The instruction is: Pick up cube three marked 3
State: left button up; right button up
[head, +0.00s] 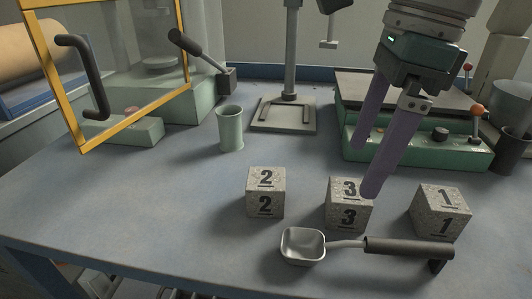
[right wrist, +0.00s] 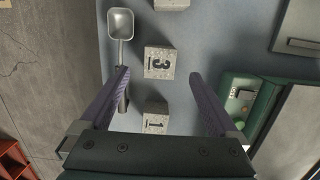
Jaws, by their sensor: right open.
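The cube marked 3 (head: 347,205) is a speckled grey block on the bench, between the cube marked 2 (head: 266,192) on its left and the cube marked 1 (head: 440,211) on its right. My right gripper (head: 364,168) is open above and behind the cube marked 3, its purple fingers pointing down. One fingertip covers part of that cube's right side in the head view. In the right wrist view, the cube marked 3 (right wrist: 159,62) lies ahead of the open fingertips (right wrist: 160,74), near the middle between them, with nothing held. My left gripper is not in view.
A metal scoop (head: 303,246) with a dark handle lies in front of the cubes. A pale green cup (head: 230,128) stands behind the cube marked 2. A green machine (head: 420,150) stands behind the cubes at right.

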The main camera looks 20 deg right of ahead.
aim_at(350, 190)
jog(key=f, duration=0.6)
jog(key=shift+w+a+f+b, duration=0.2)
jog(key=shift+a+f+b, duration=0.05)
jog(key=shift+a+b, duration=0.15)
jog(key=shift+r, duration=0.1)
grip_shut()
